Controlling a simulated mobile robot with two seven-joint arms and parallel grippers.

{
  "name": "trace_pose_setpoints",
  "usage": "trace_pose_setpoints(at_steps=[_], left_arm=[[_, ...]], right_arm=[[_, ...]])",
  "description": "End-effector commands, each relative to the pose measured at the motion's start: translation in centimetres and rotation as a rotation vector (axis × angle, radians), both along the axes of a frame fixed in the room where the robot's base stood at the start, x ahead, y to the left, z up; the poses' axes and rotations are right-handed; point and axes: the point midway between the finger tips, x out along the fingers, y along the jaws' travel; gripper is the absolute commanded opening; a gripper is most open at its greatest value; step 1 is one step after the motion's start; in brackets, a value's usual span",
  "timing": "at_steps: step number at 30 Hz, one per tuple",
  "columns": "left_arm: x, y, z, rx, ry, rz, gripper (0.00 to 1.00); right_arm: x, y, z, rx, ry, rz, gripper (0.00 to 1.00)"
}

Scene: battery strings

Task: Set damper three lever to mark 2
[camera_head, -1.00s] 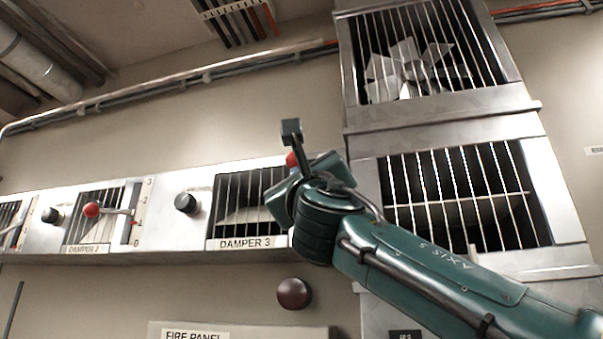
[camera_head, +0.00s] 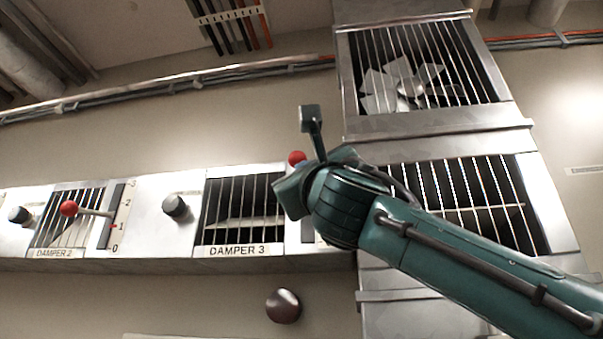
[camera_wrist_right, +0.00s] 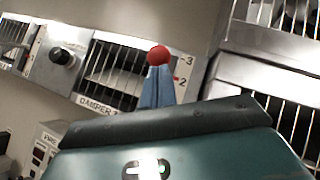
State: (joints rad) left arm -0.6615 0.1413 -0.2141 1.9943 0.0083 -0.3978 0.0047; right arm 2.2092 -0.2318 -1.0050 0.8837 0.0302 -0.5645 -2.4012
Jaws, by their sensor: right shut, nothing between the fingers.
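The damper three panel (camera_head: 237,250) has a barred opening in the head view. The red ball knob (camera_head: 297,158) of its lever shows just left of my right wrist, which hides most of the lever and scale. In the right wrist view the red knob (camera_wrist_right: 159,55) stands just beyond the tips of my right gripper (camera_wrist_right: 157,72). The bluish fingers are shut with nothing between them; I cannot tell whether they touch the lever. The scale (camera_wrist_right: 184,72) shows marks 3 and 2, with a red tick beside 2. My left gripper is out of view.
Damper two, with its own red knob (camera_head: 69,208) and scale (camera_head: 112,217), is to the left. A black dial (camera_head: 176,207) sits between the panels. A metal fan duct (camera_head: 430,125) rises behind my right arm. A dark round knob (camera_head: 283,305) is below.

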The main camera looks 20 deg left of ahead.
Motion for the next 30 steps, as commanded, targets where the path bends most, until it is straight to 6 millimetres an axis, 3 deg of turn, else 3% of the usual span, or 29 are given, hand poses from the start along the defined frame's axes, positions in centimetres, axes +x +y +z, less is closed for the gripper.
trace_pose_setpoints(at_steps=[11,24,30], left_arm=[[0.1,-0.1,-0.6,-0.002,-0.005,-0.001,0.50],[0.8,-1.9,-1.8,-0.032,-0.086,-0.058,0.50],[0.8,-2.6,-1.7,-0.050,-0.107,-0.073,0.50]], right_arm=[[-0.5,-0.5,-0.7,0.002,-0.001,0.001,0.00],[-5.6,-4.6,-6.4,0.001,-0.003,0.000,0.00],[-7.4,-6.0,-8.0,0.000,-0.002,0.000,0.00]])
